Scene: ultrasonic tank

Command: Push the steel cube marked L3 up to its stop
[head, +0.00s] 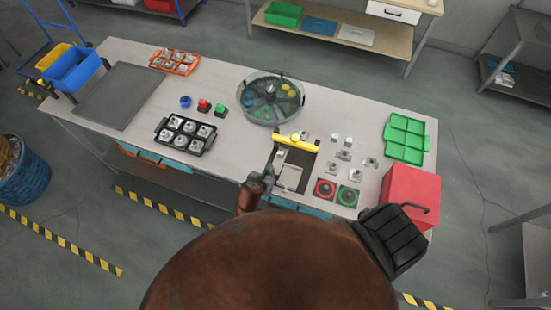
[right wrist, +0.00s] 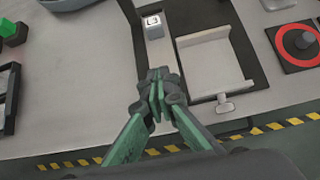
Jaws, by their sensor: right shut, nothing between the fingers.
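The steel cube marked L3 (right wrist: 153,25) sits near the top of the right wrist view, on a pale narrow strip (right wrist: 158,52) beside a dark recess. Its marked face is up. My right gripper (right wrist: 158,84) is shut and empty, with its fingertips at the near end of that strip, apart from the cube. In the head view my right gripper (head: 268,178) is at the near left side of the fixture with the yellow bar (head: 297,143). The cube is too small to make out surely there. I cannot tell which part is its stop. My left gripper is not in view.
A steel U-shaped piece (right wrist: 207,68) lies right of the strip. Red and green round buttons (head: 325,189) are farther right, near a red box (head: 410,192). A round tank (head: 272,98) stands behind the fixture. A black tray (head: 184,136) lies left.

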